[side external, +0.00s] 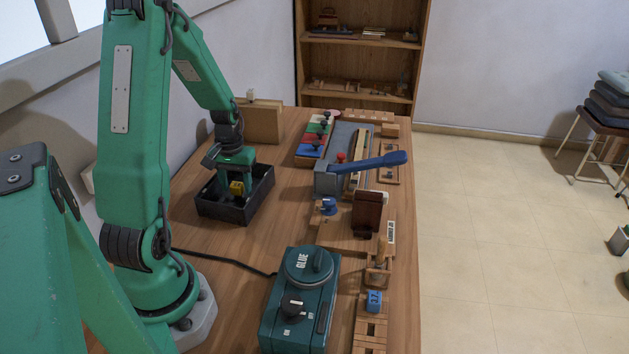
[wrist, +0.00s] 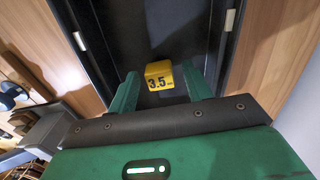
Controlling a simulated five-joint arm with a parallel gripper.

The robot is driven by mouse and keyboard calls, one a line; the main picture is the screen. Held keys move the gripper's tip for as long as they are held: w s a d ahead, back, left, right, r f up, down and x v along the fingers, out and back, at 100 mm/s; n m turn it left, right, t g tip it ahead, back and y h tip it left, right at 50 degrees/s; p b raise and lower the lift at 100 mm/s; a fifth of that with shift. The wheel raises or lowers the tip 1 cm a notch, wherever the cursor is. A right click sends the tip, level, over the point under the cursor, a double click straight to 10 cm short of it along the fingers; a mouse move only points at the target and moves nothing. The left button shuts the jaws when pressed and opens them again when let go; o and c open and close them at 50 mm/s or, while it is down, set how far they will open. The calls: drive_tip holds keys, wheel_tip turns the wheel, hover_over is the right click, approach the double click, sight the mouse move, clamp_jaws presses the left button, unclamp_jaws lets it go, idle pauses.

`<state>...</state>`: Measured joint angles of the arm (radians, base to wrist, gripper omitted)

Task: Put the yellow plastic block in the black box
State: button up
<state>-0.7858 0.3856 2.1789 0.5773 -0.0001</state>
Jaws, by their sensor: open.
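The yellow plastic block (side external: 237,187) is inside the black box (side external: 222,211) on the table. In the wrist view the yellow block (wrist: 160,75) shows the marking "3.5" and has the dark box interior (wrist: 142,25) around it. My gripper (wrist: 158,86) is open, with its two green fingers apart on either side of the near part of the block. In the side view my gripper (side external: 237,178) reaches down into the box. I cannot tell whether the block touches the box floor.
A teal glue machine (side external: 300,300) stands at the front. A grey tool with a blue lever (side external: 375,163) and coloured blocks (side external: 315,139) are right of the box. A wooden block (side external: 260,122) stands behind it. Bare table lies in front of the box.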

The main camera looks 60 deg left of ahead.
sight(236, 184)
drive_tip(key=shift+r, duration=0.1)
wheel_tip(236, 184, up, 12)
idle(0.7)
drive_tip(key=shift+r, duration=0.1)
idle(0.4)
drive_tip(key=s+d+r+m+t, duration=0.1)
drive_tip(key=d+r+m, duration=0.3)
drive_tip(key=d, duration=0.9)
drive_tip(key=s+d+r+m+t, duration=0.2)
drive_tip(key=d+r+m+t, duration=0.2)
drive_tip(key=d, duration=0.8)
drive_tip(key=shift+s+d+r+m+t, duration=0.25)
drive_tip(key=shift+d+r+m, duration=0.2)
drive_tip(key=shift+r, duration=0.6)
